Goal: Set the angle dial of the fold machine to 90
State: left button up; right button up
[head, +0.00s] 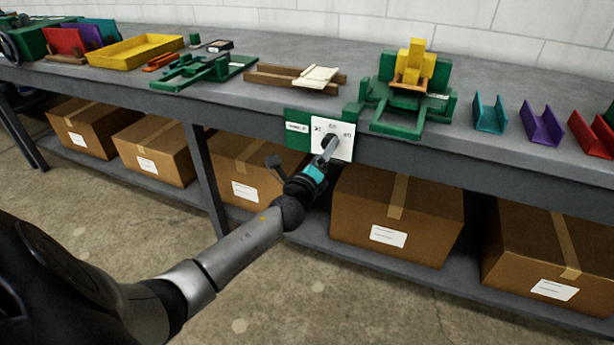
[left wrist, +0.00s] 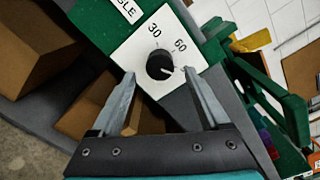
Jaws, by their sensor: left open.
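The fold machine (head: 408,95), green and yellow, stands on the bench. Its angle dial plate (head: 345,148) is white on a green panel at the bench's front edge. In the left wrist view the black round knob (left wrist: 160,65) sits in the plate (left wrist: 135,50). The numbers 30 and 60 are readable; no 90 is readable there. A white pointer mark (left wrist: 169,71) on the knob points right and slightly down, past 60, toward my right-hand fingertip. My left gripper (head: 329,148) is open, its fingertips (left wrist: 158,75) on either side of the knob with gaps visible. My right gripper is not seen.
The grey bench (head: 250,98) carries a yellow tray (head: 135,50), a green tool (head: 203,70), wooden pieces and coloured channels (head: 541,124). Cardboard boxes (head: 396,215) fill the shelf below. The floor in front is clear.

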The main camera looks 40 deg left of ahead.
pick_arm(q)
jog(key=p+v, duration=0.1)
jog(key=v, duration=1.1)
jog(key=shift+s, duration=0.25)
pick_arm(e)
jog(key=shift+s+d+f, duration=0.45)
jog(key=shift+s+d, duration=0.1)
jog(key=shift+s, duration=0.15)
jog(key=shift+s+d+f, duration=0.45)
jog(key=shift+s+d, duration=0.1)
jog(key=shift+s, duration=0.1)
